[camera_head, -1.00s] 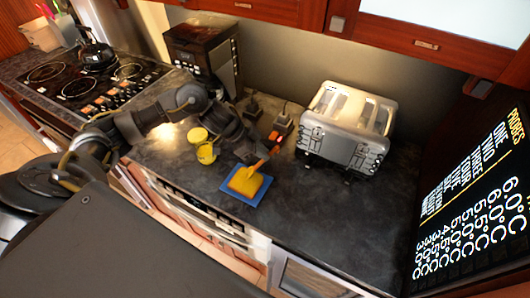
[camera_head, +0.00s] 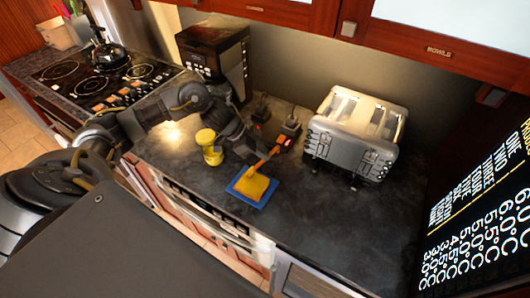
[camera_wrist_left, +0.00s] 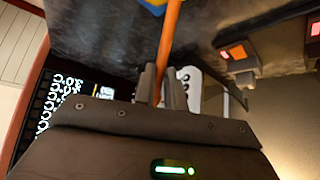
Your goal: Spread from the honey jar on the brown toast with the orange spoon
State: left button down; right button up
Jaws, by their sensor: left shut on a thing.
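My left gripper (camera_head: 259,156) is low over the counter and shut on the orange spoon (camera_head: 267,159). In the left wrist view the spoon's handle (camera_wrist_left: 170,40) runs between the two fingers (camera_wrist_left: 162,82). The spoon's lower end is at the toast (camera_head: 257,188); I cannot tell whether it touches. The toast's top looks yellow-orange, and it lies on a blue board (camera_head: 240,192). The yellow honey jar (camera_head: 212,156) stands upright to the left of the toast, its yellow top (camera_head: 205,136) at the upper left. My right gripper is out of view.
A silver toaster (camera_head: 350,145) stands to the right at the back. A coffee machine (camera_head: 213,57) is behind the arm. Small dark items with red lights (camera_head: 289,128) stand by the wall. A stove with a kettle (camera_head: 108,57) is at the left. The counter at front right is clear.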

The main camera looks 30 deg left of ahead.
pick_arm(q)
jog(key=shift+a+f, duration=0.1)
jog(key=shift+a+r, duration=0.1)
jog(key=shift+r, duration=3.45)
